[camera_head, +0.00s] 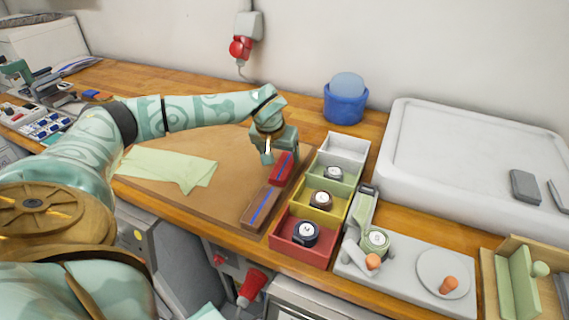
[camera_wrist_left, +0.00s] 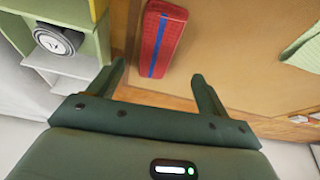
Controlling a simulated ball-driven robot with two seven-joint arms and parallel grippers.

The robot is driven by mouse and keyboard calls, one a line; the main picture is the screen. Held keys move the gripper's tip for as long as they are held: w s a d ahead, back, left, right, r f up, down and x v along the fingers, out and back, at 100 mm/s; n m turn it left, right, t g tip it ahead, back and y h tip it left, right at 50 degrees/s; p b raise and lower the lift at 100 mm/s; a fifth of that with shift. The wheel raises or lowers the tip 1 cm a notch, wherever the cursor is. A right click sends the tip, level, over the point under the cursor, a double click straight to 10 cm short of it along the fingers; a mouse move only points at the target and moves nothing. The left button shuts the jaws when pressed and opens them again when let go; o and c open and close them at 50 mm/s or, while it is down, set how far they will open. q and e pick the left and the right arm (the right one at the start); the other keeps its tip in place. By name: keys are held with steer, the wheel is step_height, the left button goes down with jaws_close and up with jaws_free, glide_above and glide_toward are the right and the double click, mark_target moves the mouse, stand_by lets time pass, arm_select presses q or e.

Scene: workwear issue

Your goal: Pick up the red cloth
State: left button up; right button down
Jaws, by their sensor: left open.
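The red cloth (camera_head: 282,168) is a narrow folded bar with a blue stripe along it, lying on the brown board (camera_head: 220,185) left of the bins. In the left wrist view the red cloth (camera_wrist_left: 159,40) lies ahead of the fingertips, roughly between them in line and apart from both. My left gripper (camera_head: 279,154) is over the far end of the cloth, open and empty; its two fingers (camera_wrist_left: 158,76) show spread in the wrist view. A brown folded cloth with a blue stripe (camera_head: 259,207) lies just nearer. My right gripper is not in view.
A row of bins, including a red bin (camera_head: 283,240), holds round labelled items close on the right. A pale green cloth (camera_head: 165,168) lies left on the board. A blue tub (camera_head: 345,105) stands behind, and a large white tray (camera_head: 470,150) fills the right.

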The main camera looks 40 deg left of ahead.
mark_target(283, 164)
arm_select(q)
steer(key=shift+w+f, duration=0.1)
steer(key=shift+f, duration=0.25)
steer(key=shift+w+f, duration=0.1)
steer(key=shift+f, duration=0.3)
steer(key=b+x, duration=0.2)
steer(key=x, duration=0.2)
steer(key=shift+w+f, duration=0.15)
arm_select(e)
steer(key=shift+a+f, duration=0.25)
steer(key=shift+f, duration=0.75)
arm_select(q)
steer(key=c, duration=1.1)
